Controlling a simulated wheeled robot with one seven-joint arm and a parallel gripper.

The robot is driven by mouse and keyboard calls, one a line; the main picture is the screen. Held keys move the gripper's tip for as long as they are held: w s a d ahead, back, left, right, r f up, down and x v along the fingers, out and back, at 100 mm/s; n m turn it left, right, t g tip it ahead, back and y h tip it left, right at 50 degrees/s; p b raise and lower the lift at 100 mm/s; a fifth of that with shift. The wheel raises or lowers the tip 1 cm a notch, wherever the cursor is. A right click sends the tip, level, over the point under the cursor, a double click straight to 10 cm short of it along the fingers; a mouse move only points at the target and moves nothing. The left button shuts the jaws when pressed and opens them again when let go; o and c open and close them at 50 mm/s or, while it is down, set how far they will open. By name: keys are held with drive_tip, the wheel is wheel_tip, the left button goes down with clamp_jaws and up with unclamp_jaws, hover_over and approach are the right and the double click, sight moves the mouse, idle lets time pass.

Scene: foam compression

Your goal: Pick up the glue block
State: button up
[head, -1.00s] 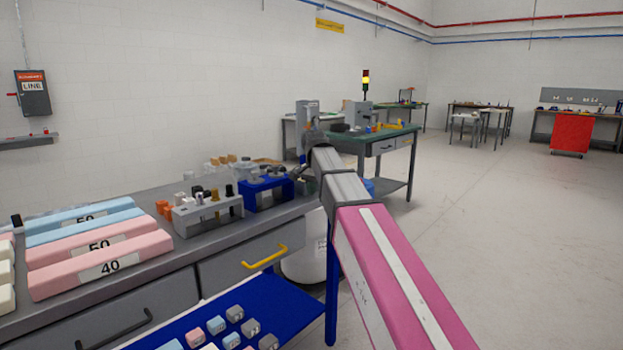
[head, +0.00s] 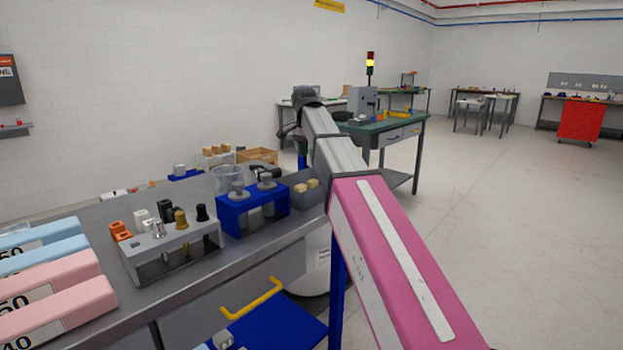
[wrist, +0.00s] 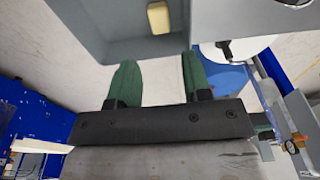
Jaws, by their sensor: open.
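I cannot tell for sure which thing is the glue block. The block is beyond the fingertips and not touched. In the head view my dark wrist hides most of the gripper, above and behind the bench's right end.
The blue stand (head: 252,203) holds a clear beaker and dark-topped parts. A grey rack (head: 170,253) with several plugs stands left of it. Pink and blue foam bars (head: 50,290) lie further left. A green-topped table (head: 385,128) stands behind; the floor at right is open.

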sight(313, 187)
drive_tip(key=f, duration=0.7)
drive_tip(key=w+d+f, duration=0.1)
drive_tip(key=f, duration=0.2)
drive_tip(key=shift+f, duration=0.4)
drive_tip(key=c, duration=0.7)
